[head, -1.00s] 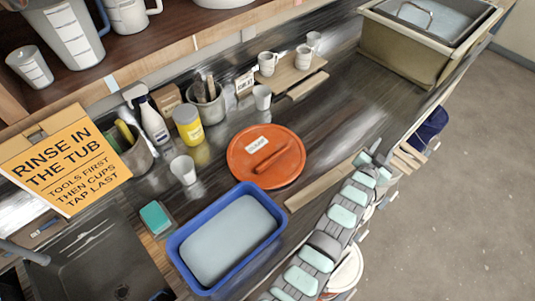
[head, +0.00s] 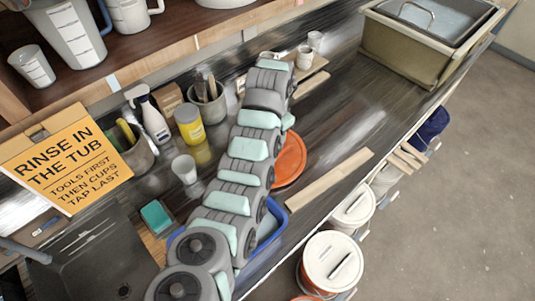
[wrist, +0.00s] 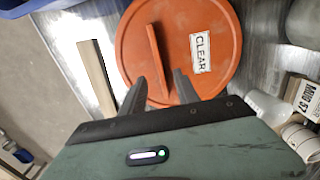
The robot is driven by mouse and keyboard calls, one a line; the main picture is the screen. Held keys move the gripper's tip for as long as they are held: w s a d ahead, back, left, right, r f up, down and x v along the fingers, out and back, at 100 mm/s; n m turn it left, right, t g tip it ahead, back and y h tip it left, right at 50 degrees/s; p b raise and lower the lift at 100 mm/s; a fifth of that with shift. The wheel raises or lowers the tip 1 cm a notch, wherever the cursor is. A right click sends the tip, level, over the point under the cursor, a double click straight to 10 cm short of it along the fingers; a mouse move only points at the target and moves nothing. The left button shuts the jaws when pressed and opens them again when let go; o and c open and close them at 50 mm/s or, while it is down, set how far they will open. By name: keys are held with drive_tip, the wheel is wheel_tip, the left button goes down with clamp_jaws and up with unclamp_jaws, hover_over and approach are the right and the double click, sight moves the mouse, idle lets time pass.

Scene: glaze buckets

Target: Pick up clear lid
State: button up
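The clear lid is a round orange lid with a raised straight bar handle and a white label reading CLEAR. In the wrist view the lid (wrist: 215,40) fills the upper middle, and its handle (wrist: 158,62) runs lengthwise between my fingers. In the head view my arm hides most of the lid (head: 289,160), which lies on the metal counter. My gripper (wrist: 159,77) is open, with one finger on each side of the handle and gaps showing. I cannot tell how far above the lid the fingertips are. The gripper is hidden in the head view.
A blue tub (head: 268,228) stands near the lid. A wooden strip (head: 318,184) lies to its right by the counter edge. Lidded buckets (head: 332,262) sit below the edge.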

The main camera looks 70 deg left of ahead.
drive_tip(key=shift+w+f+p, duration=0.15)
drive_tip(key=shift+f+p, duration=0.1)
drive_tip(key=shift+f, duration=2.05)
drive_tip(key=shift+w+f+p, duration=0.1)
drive_tip(key=shift+f+p, duration=0.1)
drive_tip(key=shift+f, duration=2.1)
drive_tip(key=shift+f, duration=0.25)
drive_tip(key=shift+c, duration=0.4)
clamp_jaws()
